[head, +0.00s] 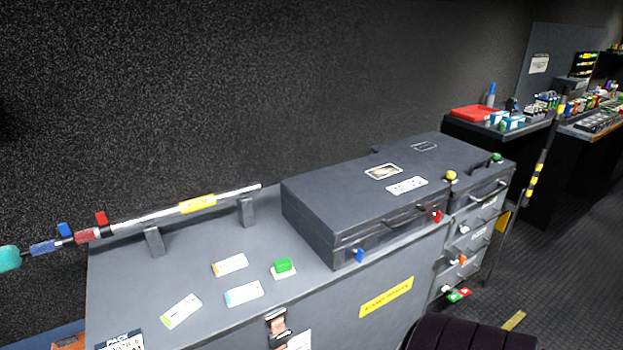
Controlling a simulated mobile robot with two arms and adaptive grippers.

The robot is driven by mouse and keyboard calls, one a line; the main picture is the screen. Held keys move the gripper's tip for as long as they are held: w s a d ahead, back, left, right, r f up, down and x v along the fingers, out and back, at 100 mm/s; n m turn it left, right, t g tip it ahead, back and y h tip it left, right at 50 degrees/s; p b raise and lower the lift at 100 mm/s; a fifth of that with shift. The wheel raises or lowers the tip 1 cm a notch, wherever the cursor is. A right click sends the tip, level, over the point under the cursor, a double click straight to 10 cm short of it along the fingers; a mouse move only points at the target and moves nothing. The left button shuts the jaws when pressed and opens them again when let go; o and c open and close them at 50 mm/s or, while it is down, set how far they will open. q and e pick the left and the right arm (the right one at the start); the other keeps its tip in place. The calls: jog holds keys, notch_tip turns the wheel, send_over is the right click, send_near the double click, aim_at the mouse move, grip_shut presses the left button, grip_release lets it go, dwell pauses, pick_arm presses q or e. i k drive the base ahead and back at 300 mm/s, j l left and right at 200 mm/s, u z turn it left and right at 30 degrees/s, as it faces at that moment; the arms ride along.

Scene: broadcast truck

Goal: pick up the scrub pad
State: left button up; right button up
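A small green block on a white base (283,267) lies on top of the grey case (130,275), left of the dark hard case. It may be the scrub pad, but it is too small in the head view to be sure. It lies flat, with nothing on it. Neither of my grippers shows in the head view.
White labelled packs (181,311), (230,265) and (244,293) lie near the green block. A pole (225,194) rests on two supports behind. A dark hard case (350,205) stands to the right. A black ribbed object (470,335) is at the bottom.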

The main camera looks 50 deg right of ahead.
aim_at(283, 267)
jog(key=z, duration=1.5)
